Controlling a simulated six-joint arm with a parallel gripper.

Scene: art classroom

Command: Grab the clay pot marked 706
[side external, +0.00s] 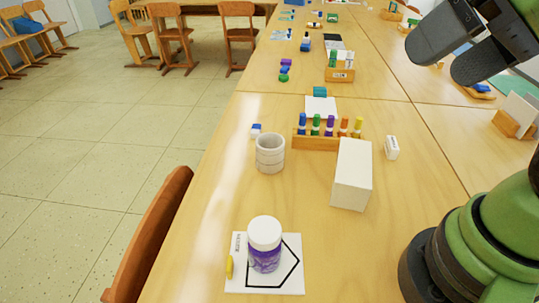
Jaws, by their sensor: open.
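A pale grey, ribbed cylindrical pot (270,154) stands upright on the wooden table, left of the middle. It may be the clay pot, but no 706 marking can be read on it. My gripper (433,62) is at the upper right, above the table, with its two dark fingers apart and nothing between them. It is well to the right of the pot and not touching it.
A white box (352,174) stands right of the pot. Behind it is a wooden rack (315,143) of coloured bottles. A purple jar (264,245) stands on a white card (292,283) in front. Bare table (215,205) lies left of the pot, towards a chair (152,240).

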